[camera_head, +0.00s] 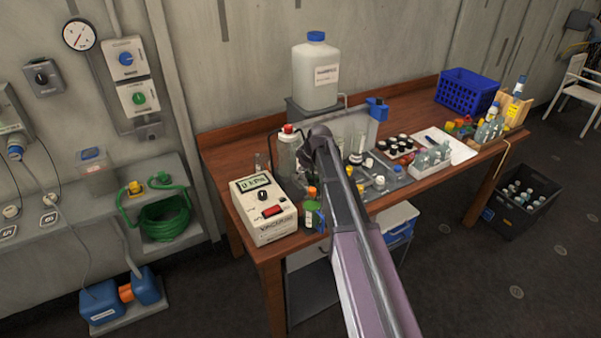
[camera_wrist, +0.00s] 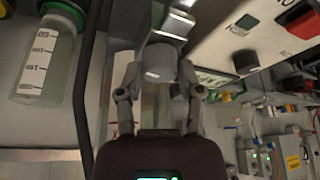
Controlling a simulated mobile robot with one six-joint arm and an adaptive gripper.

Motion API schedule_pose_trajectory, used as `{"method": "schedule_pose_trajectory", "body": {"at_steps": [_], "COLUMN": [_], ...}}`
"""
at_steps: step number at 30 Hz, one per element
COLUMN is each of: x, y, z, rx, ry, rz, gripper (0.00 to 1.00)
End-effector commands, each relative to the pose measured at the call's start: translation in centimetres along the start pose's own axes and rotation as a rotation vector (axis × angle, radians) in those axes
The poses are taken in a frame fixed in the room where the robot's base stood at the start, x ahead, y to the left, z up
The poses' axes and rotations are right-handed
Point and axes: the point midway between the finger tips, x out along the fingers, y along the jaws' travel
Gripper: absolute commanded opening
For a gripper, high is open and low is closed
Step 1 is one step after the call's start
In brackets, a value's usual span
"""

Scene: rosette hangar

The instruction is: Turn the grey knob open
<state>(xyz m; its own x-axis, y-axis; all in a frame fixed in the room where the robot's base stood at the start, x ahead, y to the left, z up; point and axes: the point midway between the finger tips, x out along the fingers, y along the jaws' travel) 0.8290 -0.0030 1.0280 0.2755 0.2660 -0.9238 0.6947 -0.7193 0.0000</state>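A grey knob (camera_wrist: 160,64), a short cylinder with a pale end, shows in the wrist view below a light metal block. My gripper (camera_wrist: 161,82) has its two fingers spread, one on each side of the knob. I cannot tell whether either finger touches it. I cannot make out the grey knob there for certain.
A white meter (camera_head: 265,228) with a dark knob and red switch stands close left of my arm. Bottles, small vials and a large jug (camera_head: 316,80) crowd the bench. A graduated bottle (camera_wrist: 45,65) is left in the wrist view.

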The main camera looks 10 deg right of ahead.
Motion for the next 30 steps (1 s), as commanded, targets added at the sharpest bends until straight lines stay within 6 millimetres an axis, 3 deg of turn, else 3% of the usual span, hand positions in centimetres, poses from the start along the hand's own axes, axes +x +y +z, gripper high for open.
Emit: {"method": "schedule_pose_trajectory", "body": {"at_steps": [1,3,11,30], "x": [0.00,0.01,0.03,0.04], "y": [-0.01,-0.01,0.02,0.06], "z": [0.00,0.00,-0.01,0.00], "rx": [0.000,0.000,-0.020,-0.321], "ry": [0.000,0.000,-0.001,-0.001], "rz": [0.000,0.000,-0.010,-0.134], "gripper": [0.17,0.00,0.00,0.00]}}
